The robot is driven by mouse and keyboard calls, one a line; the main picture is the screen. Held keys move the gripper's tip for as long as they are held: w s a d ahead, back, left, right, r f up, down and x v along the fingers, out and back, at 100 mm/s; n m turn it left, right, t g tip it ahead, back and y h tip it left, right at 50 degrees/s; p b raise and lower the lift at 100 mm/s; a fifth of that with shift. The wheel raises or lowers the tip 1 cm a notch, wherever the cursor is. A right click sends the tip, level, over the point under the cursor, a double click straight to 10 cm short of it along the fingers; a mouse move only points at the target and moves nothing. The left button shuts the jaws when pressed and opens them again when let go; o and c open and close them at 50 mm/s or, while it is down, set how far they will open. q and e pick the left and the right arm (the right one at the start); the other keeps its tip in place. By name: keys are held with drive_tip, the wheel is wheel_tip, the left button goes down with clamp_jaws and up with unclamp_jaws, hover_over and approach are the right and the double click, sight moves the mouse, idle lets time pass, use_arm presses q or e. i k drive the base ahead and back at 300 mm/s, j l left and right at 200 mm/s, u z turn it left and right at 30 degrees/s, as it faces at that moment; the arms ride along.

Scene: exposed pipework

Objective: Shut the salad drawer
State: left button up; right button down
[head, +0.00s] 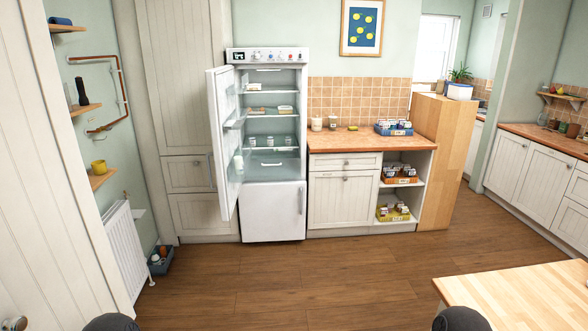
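The fridge (273,215) stands against the back wall, left of the wooden-topped counter. Its tall upper door (224,135) is open, swung out to the left, and the shelves inside show. The salad drawer (273,173) is at the bottom of the open compartment, above the closed lower white door. It looks pale and see-through, with a light handle strip (272,164) on it. How far it stands out is too small to tell for sure. Neither of my grippers is in view.
A cream counter unit (341,198) adjoins the fridge on the right, with baskets on its open shelves. A wooden table (520,295) fills the near right corner. A radiator (127,247) and blue crate (160,263) are at left. The wooden floor (290,275) before the fridge is clear.

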sight(299, 164)
drive_tip(key=i+l, duration=0.1)
drive_tip(key=i, duration=0.55)
drive_tip(key=i+l+u, duration=0.1)
drive_tip(key=i, duration=0.55)
drive_tip(key=i+l, duration=0.15)
drive_tip(key=i, duration=0.5)
drive_tip(key=i+l+u, duration=0.25)
drive_tip(key=i, duration=0.2)
drive_tip(key=i+l+u, duration=0.55)
drive_tip(key=i+l, duration=0.25)
drive_tip(key=l, duration=0.2)
drive_tip(key=i+l+u, duration=0.3)
drive_tip(key=l, duration=0.25)
drive_tip(key=i+l, duration=0.1)
drive_tip(key=l, duration=0.35)
